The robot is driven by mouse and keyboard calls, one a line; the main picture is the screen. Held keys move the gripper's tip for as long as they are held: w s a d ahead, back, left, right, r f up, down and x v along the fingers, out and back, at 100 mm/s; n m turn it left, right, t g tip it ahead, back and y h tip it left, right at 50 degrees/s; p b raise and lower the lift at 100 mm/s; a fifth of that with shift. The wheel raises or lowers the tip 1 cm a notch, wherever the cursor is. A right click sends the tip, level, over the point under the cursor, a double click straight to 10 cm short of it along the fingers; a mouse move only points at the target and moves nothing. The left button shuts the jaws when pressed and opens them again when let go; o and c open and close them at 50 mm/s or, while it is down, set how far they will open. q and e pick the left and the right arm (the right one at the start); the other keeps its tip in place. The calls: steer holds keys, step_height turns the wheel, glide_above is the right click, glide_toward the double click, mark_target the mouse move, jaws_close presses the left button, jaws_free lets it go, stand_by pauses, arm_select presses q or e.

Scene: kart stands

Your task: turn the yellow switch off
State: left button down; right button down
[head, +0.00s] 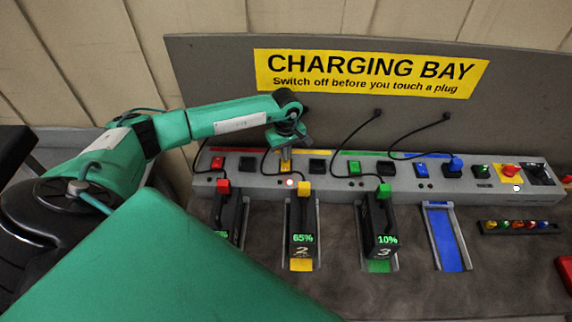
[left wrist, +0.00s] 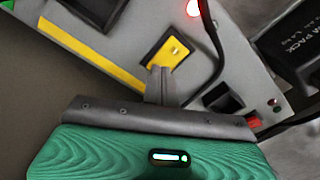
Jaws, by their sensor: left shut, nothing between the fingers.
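The yellow switch (head: 285,165) sits on the grey power strip (head: 330,183), below the yellow stripe. In the left wrist view the yellow switch (left wrist: 172,50) shows as a yellow plate with a dark edge. My left gripper (head: 287,150) is shut and empty, right at this switch. In the left wrist view its closed fingertips (left wrist: 160,72) overlap the lower edge of the switch; I cannot tell whether they touch it. The red lamp (head: 289,182) below the switch is lit, and a lit red lamp (left wrist: 193,8) also shows in the left wrist view. My right gripper is not in view.
Battery packs with red, yellow (head: 302,225) and green (head: 380,225) marks stand before the strip. Black cables (head: 348,138) arch above it. The blue bay (head: 446,238) is empty. A sign panel (head: 370,72) stands behind.

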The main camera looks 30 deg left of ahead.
arm_select(q)
steer(key=shift+f+b, duration=0.3)
steer(key=shift+f, duration=0.05)
steer(key=shift+r+p, duration=1.25)
steer(key=shift+r, duration=2.3)
